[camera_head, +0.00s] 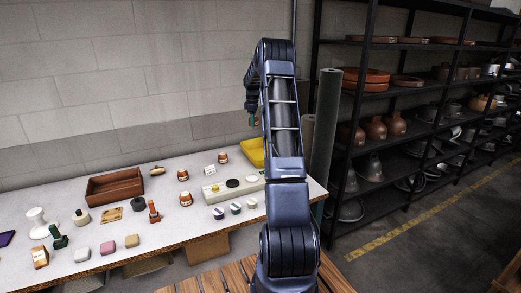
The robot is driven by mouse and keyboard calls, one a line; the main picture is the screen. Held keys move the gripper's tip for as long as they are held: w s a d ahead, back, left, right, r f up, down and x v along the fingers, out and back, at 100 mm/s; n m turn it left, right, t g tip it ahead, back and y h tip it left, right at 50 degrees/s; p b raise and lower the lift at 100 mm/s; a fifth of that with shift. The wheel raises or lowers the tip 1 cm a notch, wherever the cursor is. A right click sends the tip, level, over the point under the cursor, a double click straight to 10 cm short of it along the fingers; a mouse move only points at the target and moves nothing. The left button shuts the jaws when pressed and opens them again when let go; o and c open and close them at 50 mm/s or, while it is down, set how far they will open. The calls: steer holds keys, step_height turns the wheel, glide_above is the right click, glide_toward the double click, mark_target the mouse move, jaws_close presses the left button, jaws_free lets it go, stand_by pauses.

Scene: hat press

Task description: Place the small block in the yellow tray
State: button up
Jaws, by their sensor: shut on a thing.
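The yellow tray (249,151) stands at the back right of the table, partly hidden behind my arm. My gripper (251,117) hangs above the tray, pointing down, to the left of my arm's upright links. It is shut on a small block (252,122), which shows only as a tiny greenish and reddish patch at the fingertips. The block is held in the air, apart from the tray. The fingers are dark and too small to see in detail.
The pale table (145,215) bears a brown wooden box (115,186), several orange-and-white jars, a cream panel with round pads (232,188) and several coloured blocks at the front left. A block wall stands behind. Black shelves (362,130) with pots and a rolled grey tube (326,130) stand right.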

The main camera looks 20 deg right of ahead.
mark_target(260, 156)
steer(key=shift+m, duration=0.3)
steer(key=d+f, duration=0.1)
steer(key=f, duration=0.5)
steer(key=d+f, duration=0.1)
steer(key=f, duration=0.6)
steer(key=d+f, duration=0.2)
steer(key=f, duration=0.5)
steer(key=shift+s, duration=0.35)
steer(key=shift+f, duration=0.1)
steer(key=o, duration=1.1)
